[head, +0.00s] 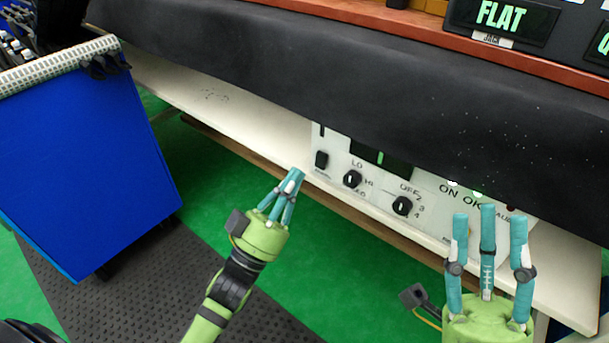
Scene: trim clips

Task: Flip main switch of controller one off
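A white controller panel (376,201) stands on the white shelf under the bench, its top hidden by the black bench front. A black rocker switch (321,159) with a small unreadable label sits at its left end. Two round black knobs, the LO/HI knob (352,179) and the OFF knob (402,206), are to its right. I cannot tell the rocker's position. My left gripper (297,174) has its fingertips together, empty, just left of and below the rocker, seemingly apart from it. My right gripper (489,212) is open and empty, in front of the panel's right end.
A blue bin (85,165) stands at the left. The white shelf (235,122) and the black bench front (270,60) overhang the green floor (290,270). A dark mat (150,295) lies at lower left. A FLAT display (500,18) is on the bench.

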